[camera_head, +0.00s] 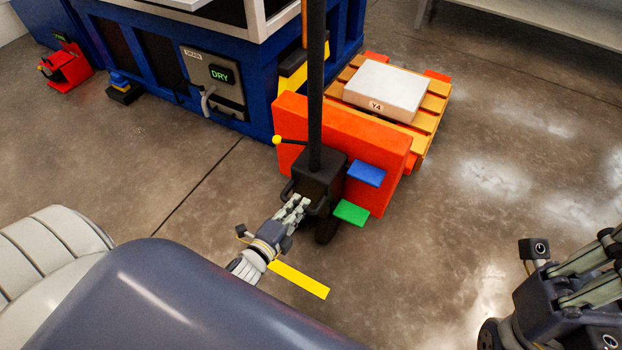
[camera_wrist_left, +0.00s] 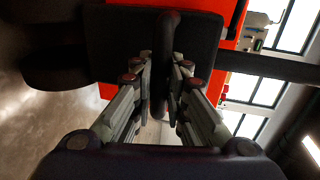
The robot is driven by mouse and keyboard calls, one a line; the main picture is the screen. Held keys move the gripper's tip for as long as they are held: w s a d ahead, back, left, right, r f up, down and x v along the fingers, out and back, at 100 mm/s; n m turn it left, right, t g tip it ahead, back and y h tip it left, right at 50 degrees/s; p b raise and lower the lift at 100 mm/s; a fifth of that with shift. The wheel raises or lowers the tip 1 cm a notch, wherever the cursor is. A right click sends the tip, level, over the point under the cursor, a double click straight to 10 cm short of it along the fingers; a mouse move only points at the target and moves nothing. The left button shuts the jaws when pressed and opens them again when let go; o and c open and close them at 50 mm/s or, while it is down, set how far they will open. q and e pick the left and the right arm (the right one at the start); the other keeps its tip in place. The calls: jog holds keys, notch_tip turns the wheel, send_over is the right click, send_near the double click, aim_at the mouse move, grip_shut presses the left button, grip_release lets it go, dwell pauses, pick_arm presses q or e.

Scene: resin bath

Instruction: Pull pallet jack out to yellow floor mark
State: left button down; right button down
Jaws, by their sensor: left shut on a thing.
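The orange pallet jack (camera_head: 340,140) stands in the middle of the head view, with a black upright handle column (camera_head: 316,85) and a black base block (camera_head: 318,178). Its forks are under a wooden pallet (camera_head: 428,112) bearing a white box marked Y4 (camera_head: 385,92). My left gripper (camera_head: 300,204) is at the black base block, shut on a dark bar (camera_wrist_left: 166,70) seen between its fingers in the left wrist view. The yellow floor mark (camera_head: 299,279) lies just in front of my left gripper, partly hidden by it. My right gripper (camera_head: 590,268) is at the right edge, partly cut off, away from the jack.
A blue machine (camera_head: 150,75) with a panel reading DRY (camera_head: 221,74) stands left of the jack. A red device (camera_head: 68,69) is at the far left. Blue (camera_head: 366,173) and green (camera_head: 351,212) pedals stick out from the jack. Floor to the right is clear.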

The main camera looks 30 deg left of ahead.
pick_arm(q)
jog(key=f+p+v, duration=0.1)
jog(key=v, duration=0.7)
jog(key=shift+s+f, duration=0.35)
jog(key=shift+f, duration=0.25)
jog(key=c, duration=1.6)
grip_release()
jog(key=shift+o, duration=0.2)
jog(key=shift+r, duration=0.1)
jog(key=v, duration=1.2)
jog(key=shift+w, duration=0.1)
